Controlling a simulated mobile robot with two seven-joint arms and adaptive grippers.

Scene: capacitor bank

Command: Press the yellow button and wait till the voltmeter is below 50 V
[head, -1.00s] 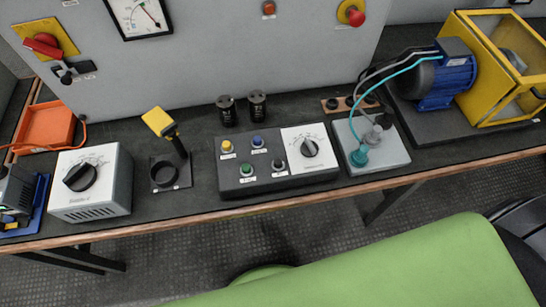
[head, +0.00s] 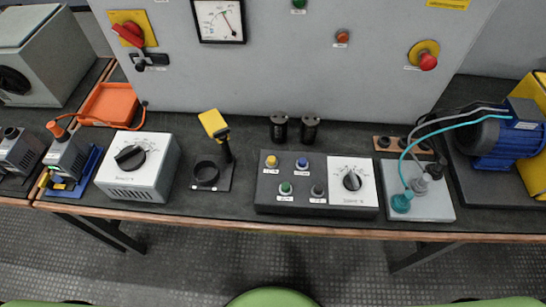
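The yellow button (head: 271,161) is at the upper left of a dark control box (head: 268,188) on the bench. The voltmeter (head: 219,20) is a white square gauge on the grey cabinet wall. Its needle points to the right part of the scale, but the numbers are too small to read. Neither gripper shows in the head view.
Two black capacitors (head: 310,129) stand behind the control box. A yellow-headed tool in a stand (head: 211,172), a grey dial box (head: 139,165) and an orange tray (head: 109,103) are to the left. A plug box (head: 428,205) and blue motor (head: 507,135) are right. Bench front is clear.

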